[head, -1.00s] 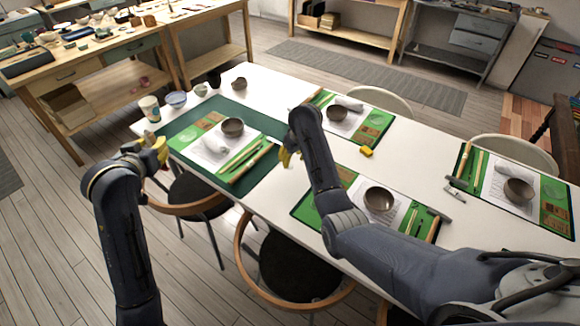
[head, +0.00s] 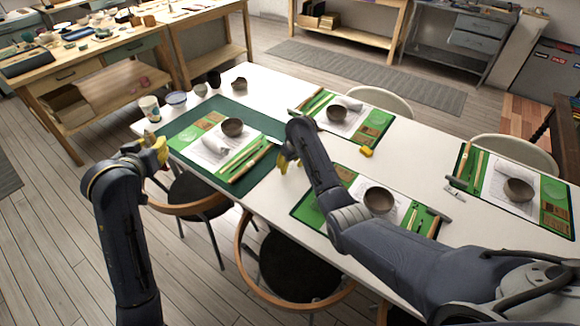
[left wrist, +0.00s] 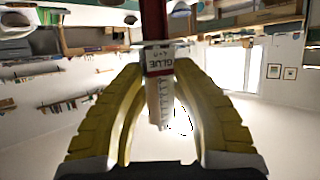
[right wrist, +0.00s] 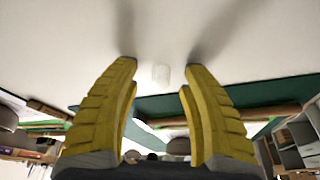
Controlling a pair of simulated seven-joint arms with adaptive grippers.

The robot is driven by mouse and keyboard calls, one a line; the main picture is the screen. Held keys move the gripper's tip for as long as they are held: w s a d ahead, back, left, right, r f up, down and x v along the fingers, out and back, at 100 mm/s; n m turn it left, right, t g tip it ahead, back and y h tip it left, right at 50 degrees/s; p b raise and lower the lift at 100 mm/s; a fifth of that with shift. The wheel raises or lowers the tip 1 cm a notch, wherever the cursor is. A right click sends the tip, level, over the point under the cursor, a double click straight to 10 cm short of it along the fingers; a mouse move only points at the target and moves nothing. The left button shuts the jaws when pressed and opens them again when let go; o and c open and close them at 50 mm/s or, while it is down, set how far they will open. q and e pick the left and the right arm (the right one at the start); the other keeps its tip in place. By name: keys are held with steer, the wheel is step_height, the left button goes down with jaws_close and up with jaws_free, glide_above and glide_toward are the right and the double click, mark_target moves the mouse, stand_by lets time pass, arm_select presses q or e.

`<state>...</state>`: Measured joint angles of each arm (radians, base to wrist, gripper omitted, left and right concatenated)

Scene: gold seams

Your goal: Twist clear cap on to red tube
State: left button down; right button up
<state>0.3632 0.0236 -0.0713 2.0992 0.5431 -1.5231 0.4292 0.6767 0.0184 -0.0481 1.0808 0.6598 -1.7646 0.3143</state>
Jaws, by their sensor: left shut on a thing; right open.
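My left gripper (head: 160,151) is beside the table's left edge, near the green mat. In the left wrist view, its yellow fingers (left wrist: 160,65) are shut on the red tube (left wrist: 154,20), which has a white section marked GLUE and a pale graduated part. In the head view the tube is too small to make out. My right gripper (head: 284,160) is low near the right edge of the green mat. In the right wrist view, its yellow fingers (right wrist: 158,75) are open, with a small clear cap (right wrist: 162,75) on the white surface, in the gap between the fingertips.
The long white table (head: 275,90) carries several green place settings with bowls, including a dark bowl (head: 232,127) on the green mat (head: 185,126). Cups stand at its far left end. A yellow block (head: 366,151) lies mid-table. Chairs (head: 290,275) stand along the near side.

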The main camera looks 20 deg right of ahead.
steer(key=shift+c, duration=0.2)
jaws_close()
stand_by(0.3)
